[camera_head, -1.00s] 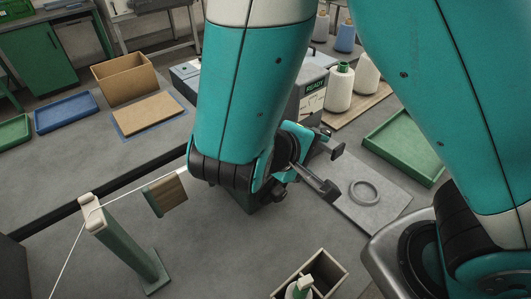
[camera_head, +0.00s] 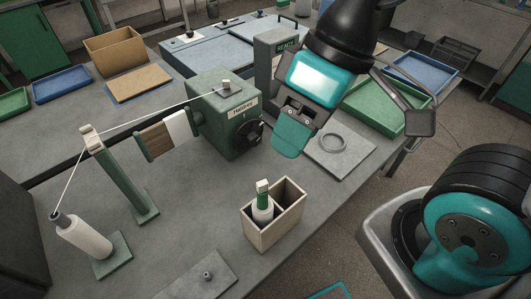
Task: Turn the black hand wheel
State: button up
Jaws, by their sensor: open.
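The black hand wheel (camera_head: 250,134) is on the right-hand face of the green winder housing (camera_head: 212,124), below a light label. Most of the wheel shows. My gripper (camera_head: 357,118) is open and empty, to the right of the wheel and nearer the ready-sign box. One dark finger stands out on the right, above the table's right side. The other end parts, dark with a teal piece below, are close to the wheel in the picture but look apart from it. The exact gap is hard to judge.
A yarn line runs from a cone (camera_head: 85,238) over a green post (camera_head: 122,178) to the winder. An open box (camera_head: 276,229) with a bottle-like item stands in front of the wheel. A grey plate with a ring (camera_head: 345,162) and a green tray (camera_head: 392,103) lie right.

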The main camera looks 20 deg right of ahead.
aim_at(251, 138)
jog(key=z, duration=1.2)
jog(key=k, duration=0.7)
jog(key=u, duration=0.7)
jog(key=i, duration=1)
jog(key=z, duration=0.05)
